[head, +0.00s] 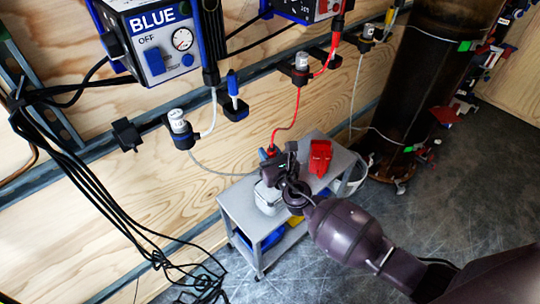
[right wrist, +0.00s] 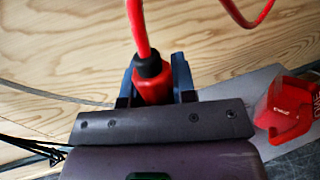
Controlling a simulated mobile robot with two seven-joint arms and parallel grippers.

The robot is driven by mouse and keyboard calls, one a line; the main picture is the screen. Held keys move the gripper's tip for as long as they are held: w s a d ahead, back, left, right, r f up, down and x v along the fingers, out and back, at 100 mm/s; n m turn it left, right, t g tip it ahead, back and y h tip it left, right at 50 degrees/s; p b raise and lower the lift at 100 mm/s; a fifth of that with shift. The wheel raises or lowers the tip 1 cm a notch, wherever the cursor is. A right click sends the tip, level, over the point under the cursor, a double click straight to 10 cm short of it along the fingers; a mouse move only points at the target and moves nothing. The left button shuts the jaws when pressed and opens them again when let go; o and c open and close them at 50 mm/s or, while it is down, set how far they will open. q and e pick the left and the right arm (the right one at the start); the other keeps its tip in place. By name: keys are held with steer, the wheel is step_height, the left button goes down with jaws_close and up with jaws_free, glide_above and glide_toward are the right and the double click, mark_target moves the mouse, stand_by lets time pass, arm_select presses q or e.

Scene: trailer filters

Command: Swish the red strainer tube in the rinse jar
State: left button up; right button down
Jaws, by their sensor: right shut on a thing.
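My right gripper (head: 270,160) is above the left part of a small grey cart. It is shut on the red strainer tube (right wrist: 153,88), which has a black collar and a red hose on its upper end. The tube also shows in the head view (head: 273,150). A clear, whitish jar (head: 267,203), which looks like the rinse jar, stands on the cart below the gripper. My wrist partly hides the jar. The tube's lower end is hidden, so I cannot tell whether it is in the jar. My left gripper is not in view.
A red holder (head: 320,157) stands on the cart (head: 343,163) right of the gripper; it also shows in the right wrist view (right wrist: 285,115). The red hose (head: 296,110) runs up to the wall. Black cables hang at left. A dark cylinder (head: 425,70) stands at right. Floor at right is open.

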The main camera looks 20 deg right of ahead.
arm_select(q)
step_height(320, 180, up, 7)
steer(key=p, duration=0.8)
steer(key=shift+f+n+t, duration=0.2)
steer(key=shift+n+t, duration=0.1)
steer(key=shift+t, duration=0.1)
arm_select(e)
step_height(320, 180, up, 12)
steer(key=shift+f, duration=0.25)
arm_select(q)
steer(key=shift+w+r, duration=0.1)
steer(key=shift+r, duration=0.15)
